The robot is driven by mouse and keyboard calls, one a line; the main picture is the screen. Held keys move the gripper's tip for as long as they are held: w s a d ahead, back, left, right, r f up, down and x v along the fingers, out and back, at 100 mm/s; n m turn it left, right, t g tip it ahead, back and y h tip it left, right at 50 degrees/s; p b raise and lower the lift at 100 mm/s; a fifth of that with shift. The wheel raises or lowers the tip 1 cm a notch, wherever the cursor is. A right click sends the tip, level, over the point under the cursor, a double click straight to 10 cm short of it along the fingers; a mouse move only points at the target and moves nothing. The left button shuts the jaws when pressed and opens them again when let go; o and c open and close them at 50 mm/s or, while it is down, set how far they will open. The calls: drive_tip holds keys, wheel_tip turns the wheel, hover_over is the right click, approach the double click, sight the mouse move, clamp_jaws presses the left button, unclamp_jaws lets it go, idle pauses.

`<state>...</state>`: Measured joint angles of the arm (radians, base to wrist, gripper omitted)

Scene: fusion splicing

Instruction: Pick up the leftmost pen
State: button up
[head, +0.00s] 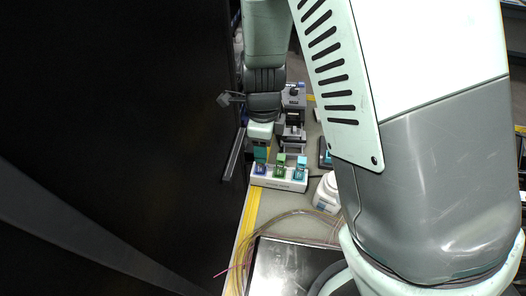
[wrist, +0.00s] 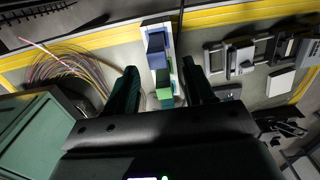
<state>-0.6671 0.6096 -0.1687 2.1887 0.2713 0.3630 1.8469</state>
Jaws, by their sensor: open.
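A white holder (head: 278,182) carries three short upright pens in a row. The leftmost pen (head: 260,156) is dark teal with a blue lower part. The middle pen (head: 280,162) is green and the rightmost pen (head: 301,166) is light blue. My gripper (head: 262,132) is at the left end of the row, close to the leftmost pen. In the wrist view my gripper (wrist: 161,67) is open, its two dark fingers on either side of the holder (wrist: 146,30). A blue pen top (wrist: 157,45) and a green pen top (wrist: 166,101) show there. Contact cannot be told.
Grey equipment (head: 292,120) stands behind the holder. A white bottle (head: 327,192) is right of it. Loose thin cables (head: 285,222) lie in front, beside a dark shiny panel (head: 285,268). A yellow strip (head: 246,222) marks the table's left edge.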

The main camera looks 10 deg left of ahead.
sight(261, 167)
drive_tip(key=f, duration=0.7)
drive_tip(key=shift+s+a+f, duration=0.1)
drive_tip(key=shift+a, duration=0.2)
clamp_jaws()
